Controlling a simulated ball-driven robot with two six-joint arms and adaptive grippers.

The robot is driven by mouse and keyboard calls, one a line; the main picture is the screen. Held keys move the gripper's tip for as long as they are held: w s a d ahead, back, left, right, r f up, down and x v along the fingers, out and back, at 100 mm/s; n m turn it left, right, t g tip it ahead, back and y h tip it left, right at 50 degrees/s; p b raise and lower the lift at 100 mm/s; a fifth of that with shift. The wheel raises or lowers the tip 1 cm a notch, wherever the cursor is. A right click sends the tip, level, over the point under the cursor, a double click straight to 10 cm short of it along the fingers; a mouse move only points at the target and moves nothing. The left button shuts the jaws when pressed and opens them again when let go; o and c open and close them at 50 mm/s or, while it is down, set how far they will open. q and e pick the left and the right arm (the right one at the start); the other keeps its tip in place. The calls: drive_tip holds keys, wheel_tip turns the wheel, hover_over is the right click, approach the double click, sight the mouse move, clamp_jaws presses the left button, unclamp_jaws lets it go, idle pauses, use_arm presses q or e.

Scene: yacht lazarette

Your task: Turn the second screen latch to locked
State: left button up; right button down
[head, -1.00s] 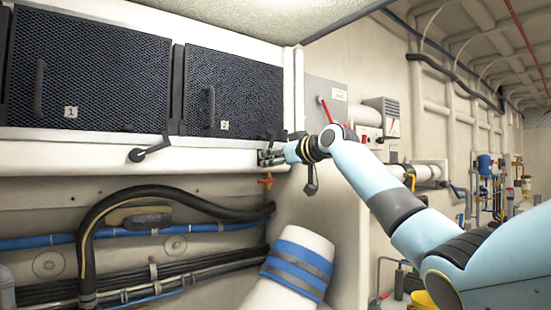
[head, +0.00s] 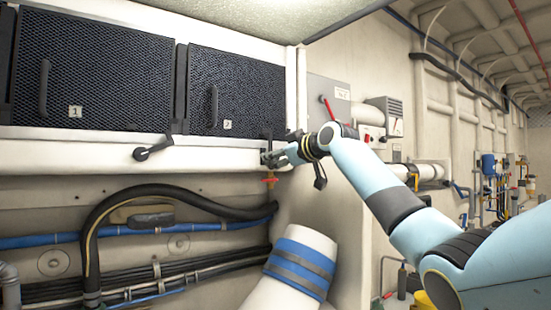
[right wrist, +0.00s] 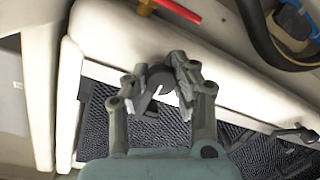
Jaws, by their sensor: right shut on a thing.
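The second screen (head: 235,90) is a dark mesh panel marked 2, set in a white frame. Its dark grey latch (right wrist: 160,78) is on the white rail at the screen's lower right corner. My right gripper (head: 268,157) is at that latch and mostly hides it in the head view. In the right wrist view my right gripper's (right wrist: 158,72) fingers close on the latch from both sides, and its lever points toward the mesh. The left gripper is not in view.
The first screen (head: 95,75), marked 1, is at left, with a dark latch (head: 150,149) below it. A red-handled valve (head: 269,181) sits just under my right gripper. Black and blue hoses (head: 170,192) run below the rail. Grey box (head: 328,95) at right.

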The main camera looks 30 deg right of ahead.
drive_tip(key=shift+f, duration=0.1)
drive_tip(key=c, duration=1)
unclamp_jaws()
drive_tip(key=s, duration=0.4)
drive_tip(key=s+r, duration=0.1)
drive_tip(key=s, duration=0.3)
drive_tip(key=s+d, duration=0.1)
drive_tip(key=s, duration=0.2)
drive_tip(key=shift+s+d+r, duration=0.1)
drive_tip(key=shift+s+r, duration=0.25)
drive_tip(key=shift+s, duration=0.05)
